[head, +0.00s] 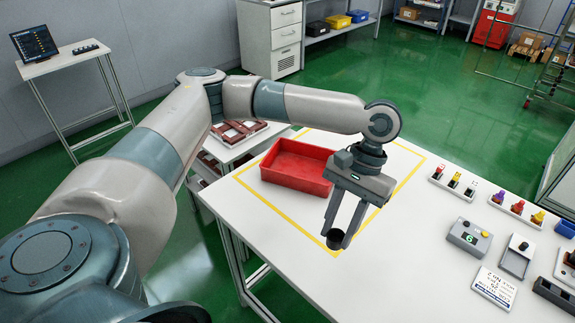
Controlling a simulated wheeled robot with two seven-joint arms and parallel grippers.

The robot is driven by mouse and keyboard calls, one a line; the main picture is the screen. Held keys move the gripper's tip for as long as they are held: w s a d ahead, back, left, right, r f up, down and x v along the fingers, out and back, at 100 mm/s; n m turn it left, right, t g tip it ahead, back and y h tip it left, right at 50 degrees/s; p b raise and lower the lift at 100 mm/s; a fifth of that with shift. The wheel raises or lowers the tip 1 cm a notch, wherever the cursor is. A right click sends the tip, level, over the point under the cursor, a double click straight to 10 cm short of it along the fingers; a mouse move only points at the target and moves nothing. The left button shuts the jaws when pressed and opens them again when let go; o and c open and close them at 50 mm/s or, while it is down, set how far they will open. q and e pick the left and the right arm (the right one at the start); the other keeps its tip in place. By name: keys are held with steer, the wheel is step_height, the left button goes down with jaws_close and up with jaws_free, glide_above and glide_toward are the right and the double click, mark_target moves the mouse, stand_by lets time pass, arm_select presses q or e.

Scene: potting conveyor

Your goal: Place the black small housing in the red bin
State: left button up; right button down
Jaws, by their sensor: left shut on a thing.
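The black small housing (335,239) is a small dark cup-like piece between the fingertips of my left gripper (338,236). My left gripper is shut on it and points down over the white table. The housing is in front of and to the right of the red bin. I cannot tell exactly how high it is above the table. The red bin (301,184) is a shallow rectangular tray, empty where I can see inside, within a yellow taped outline. Part of its right end is close behind my gripper. My right gripper is not in view.
Trays with coloured parts (458,181), a grey box with buttons (469,237), a small fixture (516,257) and a printed card (494,288) stand on the right of the white table (400,270). The table front between them and my gripper is clear.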

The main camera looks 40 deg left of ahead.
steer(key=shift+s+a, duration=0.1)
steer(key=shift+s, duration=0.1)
